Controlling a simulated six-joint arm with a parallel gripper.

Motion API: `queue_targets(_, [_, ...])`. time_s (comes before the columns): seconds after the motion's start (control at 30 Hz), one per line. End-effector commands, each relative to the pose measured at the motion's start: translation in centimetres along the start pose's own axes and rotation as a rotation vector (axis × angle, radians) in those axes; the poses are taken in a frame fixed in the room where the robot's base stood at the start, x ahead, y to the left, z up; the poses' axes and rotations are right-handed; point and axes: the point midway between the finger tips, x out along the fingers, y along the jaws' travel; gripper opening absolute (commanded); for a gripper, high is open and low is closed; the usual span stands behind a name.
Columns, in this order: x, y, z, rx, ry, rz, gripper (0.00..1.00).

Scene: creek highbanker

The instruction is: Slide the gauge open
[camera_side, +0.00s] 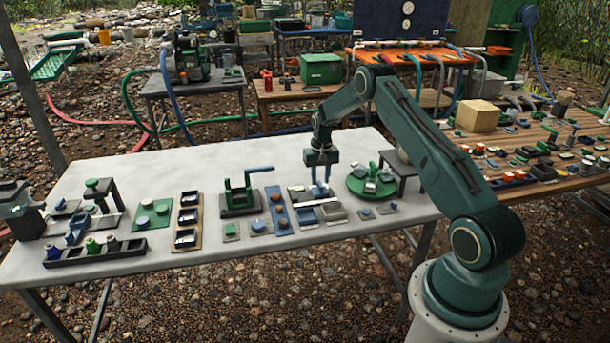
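My gripper (320,184) points straight down over the middle-right of the pale table. Its two blue-grey fingers stand a little apart, with their tips at a dark, low fixture (297,195). I cannot tell whether the tips touch the fixture or hold a small part of it. This fixture may be the gauge, but no scale or marking is readable at this size. A blue tray (306,216) and a grey tray (334,211) sit just in front of it.
A green turntable (356,190) with small blocks stands close to the right of my gripper. A green crank stand (240,200) and a blue strip (279,213) stand to the left. The table's back left (200,160) is clear. A wooden table (540,135) at right is crowded.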

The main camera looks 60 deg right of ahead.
Motion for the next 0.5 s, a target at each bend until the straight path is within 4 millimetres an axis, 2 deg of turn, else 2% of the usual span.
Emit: queue_targets(0.5, [-3.7,0.0,0.0,0.0,0.001,0.0,0.31])
